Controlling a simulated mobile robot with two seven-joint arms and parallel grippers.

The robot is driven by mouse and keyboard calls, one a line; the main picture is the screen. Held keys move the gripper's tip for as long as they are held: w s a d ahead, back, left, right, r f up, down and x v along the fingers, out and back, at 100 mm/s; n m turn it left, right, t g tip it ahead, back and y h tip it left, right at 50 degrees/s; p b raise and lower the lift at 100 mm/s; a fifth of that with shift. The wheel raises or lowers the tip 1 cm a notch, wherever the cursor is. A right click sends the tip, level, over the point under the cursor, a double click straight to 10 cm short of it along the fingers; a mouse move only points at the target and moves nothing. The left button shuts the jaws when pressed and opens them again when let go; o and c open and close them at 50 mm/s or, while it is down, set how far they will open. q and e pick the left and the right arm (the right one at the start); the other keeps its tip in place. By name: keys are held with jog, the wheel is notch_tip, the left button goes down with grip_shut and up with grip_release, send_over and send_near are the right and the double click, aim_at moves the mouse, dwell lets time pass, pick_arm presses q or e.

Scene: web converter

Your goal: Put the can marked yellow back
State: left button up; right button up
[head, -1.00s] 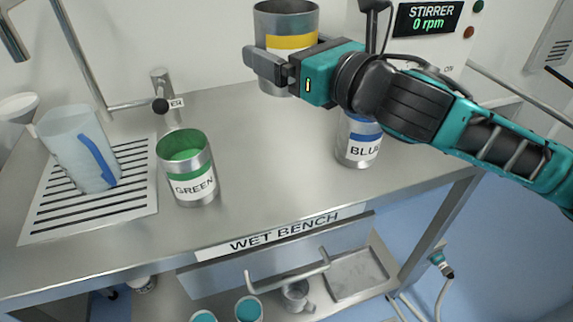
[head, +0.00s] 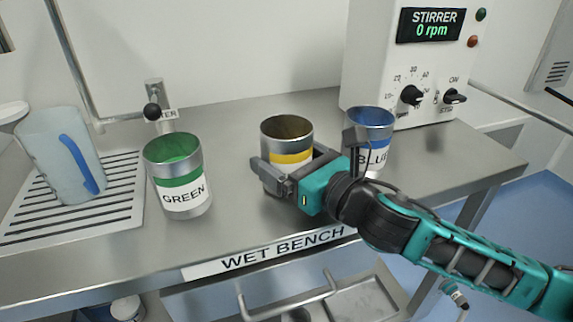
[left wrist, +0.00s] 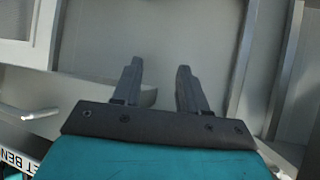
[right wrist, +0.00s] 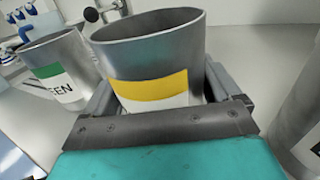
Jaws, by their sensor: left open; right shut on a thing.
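The can with the yellow band (head: 290,158) is a metal can, upright on or just above the bench between the green and blue cans. It also shows in the right wrist view (right wrist: 150,87). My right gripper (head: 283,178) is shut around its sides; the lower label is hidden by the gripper. I cannot tell whether the can's bottom touches the bench. My left gripper (left wrist: 158,88) is open and empty, seen only in the left wrist view, over grey surfaces.
The GREEN can (head: 182,190) stands to the left, the BLUE can (head: 369,125) close to the right. The stirrer box (head: 415,70) stands behind right. A jug (head: 55,150) stands on the drain grille (head: 122,200). The wet bench (head: 240,215) is clear between the green and yellow cans.

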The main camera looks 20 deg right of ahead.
pick_arm(q)
jog(key=shift+w+r, duration=0.2)
pick_arm(e)
jog(key=shift+f, duration=0.2)
jog(key=o, duration=1.1)
jog(key=shift+f, duration=0.1)
pick_arm(q)
jog(key=shift+f, duration=0.1)
jog(key=shift+s, duration=0.15)
pick_arm(e)
jog(key=shift+s+r, duration=0.1)
jog(key=shift+r, duration=0.1)
jog(key=b+v, duration=0.1)
jog(key=v, duration=0.8)
jog(key=shift+f, duration=0.1)
jog(key=shift+s+d+r+p, duration=0.15)
jog(key=shift+s+r+p, duration=0.1)
jog(key=shift+p, duration=0.25)
jog(key=shift+s+d+p, duration=0.3)
jog(key=shift+s+p, duration=0.35)
pick_arm(q)
jog(key=shift+s+a+r, duration=0.2)
jog(key=shift+r, duration=0.1)
pick_arm(e)
jog(key=shift+s+d+f, duration=0.15)
jog(key=shift+s, duration=0.2)
